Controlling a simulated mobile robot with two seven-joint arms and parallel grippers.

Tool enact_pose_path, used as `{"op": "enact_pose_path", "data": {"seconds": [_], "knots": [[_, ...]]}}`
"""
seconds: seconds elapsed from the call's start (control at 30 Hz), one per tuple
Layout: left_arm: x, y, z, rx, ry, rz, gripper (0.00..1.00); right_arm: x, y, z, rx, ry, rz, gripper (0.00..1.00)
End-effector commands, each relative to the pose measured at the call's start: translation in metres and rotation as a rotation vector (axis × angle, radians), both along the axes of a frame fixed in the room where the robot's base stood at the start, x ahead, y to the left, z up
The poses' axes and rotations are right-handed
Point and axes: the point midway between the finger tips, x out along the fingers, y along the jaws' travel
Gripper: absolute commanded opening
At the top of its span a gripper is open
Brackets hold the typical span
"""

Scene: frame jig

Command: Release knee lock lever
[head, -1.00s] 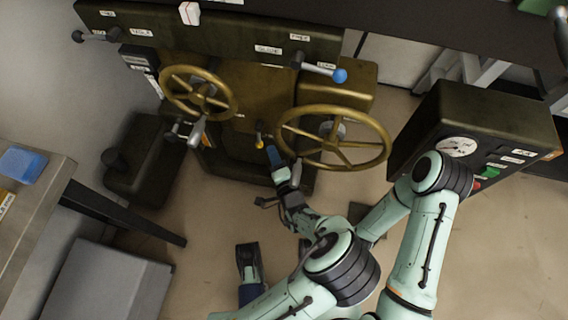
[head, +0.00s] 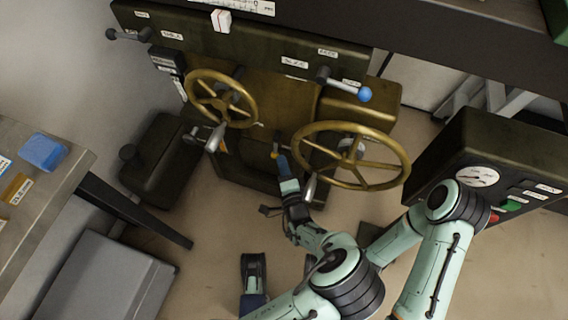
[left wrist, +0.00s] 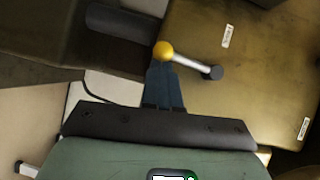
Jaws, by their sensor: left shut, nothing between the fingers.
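A small lever with a yellow knob (head: 275,155) sticks out low on the machine's front, between the two brass handwheels. It is taken to be the knee lock lever. In the left wrist view the yellow knob (left wrist: 163,50) tops a metal rod that runs right to a dark pivot (left wrist: 213,72). My left gripper (head: 282,160) is shut with nothing between its fingers. Its blue fingertips (left wrist: 163,72) are right at the knob, just below it in the wrist view; I cannot tell whether they touch.
Brass handwheels stand at left (head: 221,98) and right (head: 351,155) of the lever, close to my left arm. A blue-knobbed lever (head: 345,86) is above. A gauge box (head: 500,160) stands at right. A bench with a blue box (head: 44,152) is at left.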

Motion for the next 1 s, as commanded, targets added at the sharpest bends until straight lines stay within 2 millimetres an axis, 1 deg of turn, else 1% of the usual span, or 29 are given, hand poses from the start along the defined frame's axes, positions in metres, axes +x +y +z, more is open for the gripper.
{"op": "enact_pose_path", "data": {"seconds": [0.27, 0.57, 0.7, 0.87, 1.0], "knots": [[0.003, 0.008, -0.003, 0.097, -0.032, 0.003, 0.00, 0.000, 0.000, 0.000, 0.000, 0.001, 0.000, 0.57], [0.009, 0.027, -0.008, 0.344, -0.112, 0.002, 0.00, -0.003, 0.000, -0.003, 0.001, 0.012, -0.001, 0.57], [0.012, 0.038, -0.007, 0.333, -0.110, 0.005, 0.00, -0.005, -0.001, -0.005, 0.001, 0.018, -0.001, 0.57], [0.016, 0.049, -0.006, 0.477, -0.154, 0.002, 0.00, -0.007, -0.001, -0.006, 0.001, 0.022, -0.001, 0.57], [0.019, 0.058, -0.002, 0.466, -0.152, 0.004, 0.00, -0.008, -0.001, -0.007, 0.001, 0.026, -0.002, 0.57]]}}
